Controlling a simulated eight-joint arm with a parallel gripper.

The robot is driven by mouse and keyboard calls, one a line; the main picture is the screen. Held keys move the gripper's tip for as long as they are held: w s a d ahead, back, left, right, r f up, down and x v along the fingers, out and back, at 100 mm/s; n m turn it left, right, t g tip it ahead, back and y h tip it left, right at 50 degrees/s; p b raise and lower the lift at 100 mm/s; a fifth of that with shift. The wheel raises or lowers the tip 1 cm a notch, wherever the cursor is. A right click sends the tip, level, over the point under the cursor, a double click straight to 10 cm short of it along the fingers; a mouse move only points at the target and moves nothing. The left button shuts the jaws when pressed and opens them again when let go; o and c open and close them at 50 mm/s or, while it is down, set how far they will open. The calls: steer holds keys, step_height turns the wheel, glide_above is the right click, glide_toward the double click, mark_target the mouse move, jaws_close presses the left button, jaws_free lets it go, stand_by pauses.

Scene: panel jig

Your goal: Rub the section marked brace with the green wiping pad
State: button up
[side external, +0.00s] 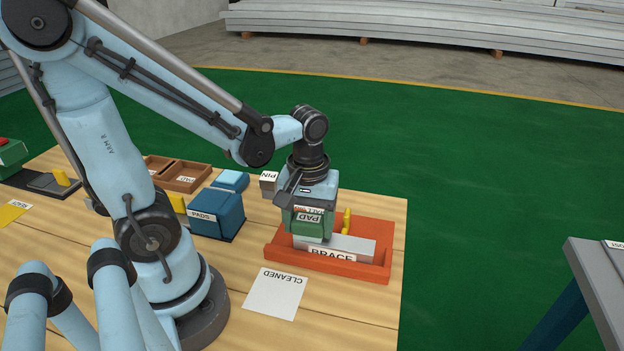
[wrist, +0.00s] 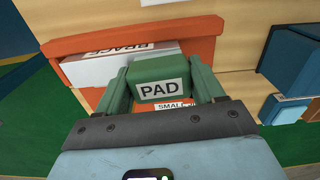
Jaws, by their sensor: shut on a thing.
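My gripper (side external: 312,212) is shut on the green wiping pad (wrist: 160,78), which is labelled PAD and sits between the two green fingers. The section marked brace (side external: 340,248) is a pale grey block with a BRACE label, lying in an orange tray (side external: 283,254). It also shows in the wrist view (wrist: 88,72), partly hidden by a finger and the pad. In the side external view the pad is over the left end of the brace section. I cannot tell whether the pad touches it. The pad's underside is hidden.
A yellow peg (side external: 347,216) stands at the tray behind the brace section. A white sheet marked CLEANED (side external: 274,293) lies in front of the tray. A blue box marked PADS (side external: 217,213) stands to the left. A small PIN block (side external: 268,180) is behind the gripper.

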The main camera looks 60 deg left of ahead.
mark_target(363, 246)
steer(key=shift+w+d, duration=3.65)
steer(key=shift+d, duration=0.05)
step_height(363, 246, up, 3)
steer(key=shift+s+a+f, duration=0.1)
steer(key=shift+r, duration=2.8)
steer(key=shift+a, duration=0.1)
